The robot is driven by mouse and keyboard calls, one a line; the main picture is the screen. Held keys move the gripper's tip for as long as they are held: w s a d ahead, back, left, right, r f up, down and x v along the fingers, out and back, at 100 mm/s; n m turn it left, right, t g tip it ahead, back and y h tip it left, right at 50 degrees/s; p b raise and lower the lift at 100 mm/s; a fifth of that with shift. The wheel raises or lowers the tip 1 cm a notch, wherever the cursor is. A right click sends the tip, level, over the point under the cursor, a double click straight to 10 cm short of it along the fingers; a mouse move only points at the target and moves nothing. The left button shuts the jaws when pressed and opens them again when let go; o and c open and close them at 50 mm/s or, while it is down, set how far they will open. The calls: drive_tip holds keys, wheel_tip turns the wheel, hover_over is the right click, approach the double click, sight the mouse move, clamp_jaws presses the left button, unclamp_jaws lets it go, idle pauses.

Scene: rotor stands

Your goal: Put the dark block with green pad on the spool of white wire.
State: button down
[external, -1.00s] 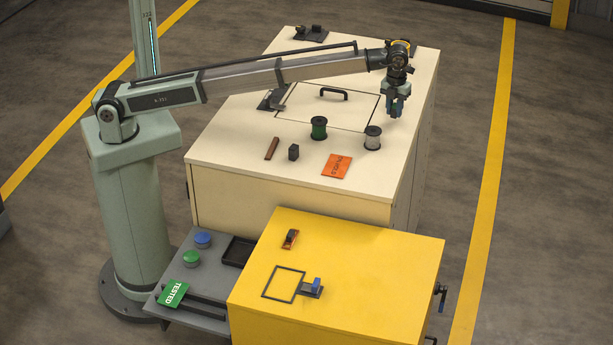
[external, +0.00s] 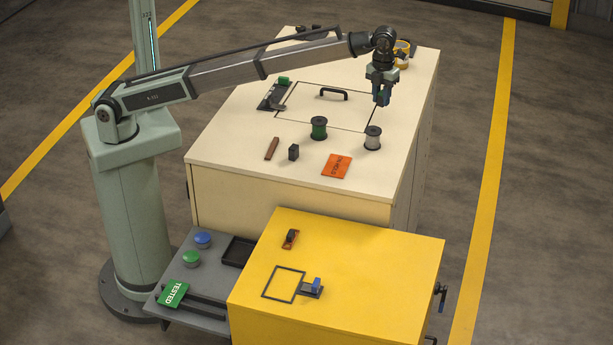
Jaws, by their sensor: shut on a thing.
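My gripper (external: 382,97) points down above the cream bench, just behind the spool of white wire. It is shut on a small dark thing, mostly hidden by the fingers. I cannot make out a green pad on it. The spool of white wire (external: 373,138) stands upright on the bench with dark end flanges, and its top looks clear. A small dark block (external: 293,152) stands at the bench's front left, and I cannot see a green pad on it either.
A spool of green wire (external: 319,129) stands left of the white one. Nearby are a brown bar (external: 272,148), an orange card (external: 336,167), a black handle (external: 333,93) and a green-topped fixture (external: 283,81). Yellow tape rolls (external: 402,50) stand at the back right.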

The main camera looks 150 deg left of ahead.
sight(373, 131)
drive_tip(key=shift+s+d+f+n, duration=0.25)
drive_tip(key=shift+f+n, duration=0.3)
drive_tip(key=shift+f, duration=1.1)
drive_tip(key=shift+s+d+f+n, duration=0.25)
drive_tip(key=shift+f+n, duration=0.35)
drive_tip(key=shift+f, duration=1)
drive_tip(key=shift+s+d+f+n, duration=0.15)
drive_tip(key=shift+d+f+n, duration=0.3)
drive_tip(key=shift+f, duration=1.2)
drive_tip(key=shift+a+f, duration=0.1)
drive_tip(key=shift+a, duration=0.05)
drive_tip(key=c, duration=0.9)
unclamp_jaws()
wheel_tip(373, 131, up, 12)
drive_tip(key=shift+r, duration=0.15)
drive_tip(key=shift+w, duration=0.1)
